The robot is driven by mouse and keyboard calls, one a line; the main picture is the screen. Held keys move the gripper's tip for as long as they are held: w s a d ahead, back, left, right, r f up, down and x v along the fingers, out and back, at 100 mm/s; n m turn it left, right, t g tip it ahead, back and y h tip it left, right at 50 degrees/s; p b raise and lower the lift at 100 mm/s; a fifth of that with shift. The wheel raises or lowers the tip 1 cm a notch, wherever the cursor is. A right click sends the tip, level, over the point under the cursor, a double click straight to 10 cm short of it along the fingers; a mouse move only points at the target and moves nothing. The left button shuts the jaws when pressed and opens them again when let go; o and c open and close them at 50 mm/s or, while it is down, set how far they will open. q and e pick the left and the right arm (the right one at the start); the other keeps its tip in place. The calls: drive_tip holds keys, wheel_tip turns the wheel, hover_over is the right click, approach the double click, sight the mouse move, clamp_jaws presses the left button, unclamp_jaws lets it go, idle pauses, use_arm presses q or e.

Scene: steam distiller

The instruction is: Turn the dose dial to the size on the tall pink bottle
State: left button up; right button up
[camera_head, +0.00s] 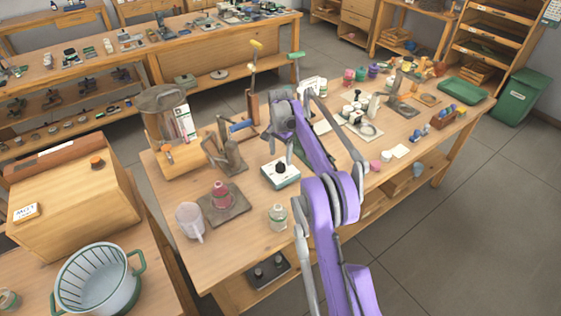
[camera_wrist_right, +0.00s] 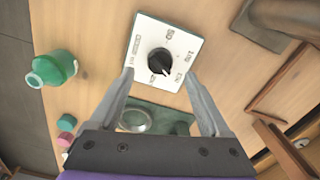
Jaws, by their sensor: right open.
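The dose dial is a black knob (camera_wrist_right: 160,62) on a white square-faced box (camera_wrist_right: 140,45); the box (camera_head: 270,182) also shows on the table in the head view. Its white pointer mark faces lower right in the wrist view, towards printed labels too small to read surely. My right gripper (camera_wrist_right: 158,76) is open, its fingertips on either side of the knob's lower part in the picture; contact cannot be told. A pink bottle (camera_head: 221,196) stands on a dark mat, left of the box; its size marking is not legible. My left gripper is not in view.
A dark metal stand (camera_head: 228,158) is behind left. Bare wood lies between the mat and box.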

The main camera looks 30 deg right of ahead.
sight(281, 163)
wheel_tip(281, 163, up, 6)
drive_tip(key=shift+f, duration=0.1)
idle(0.6)
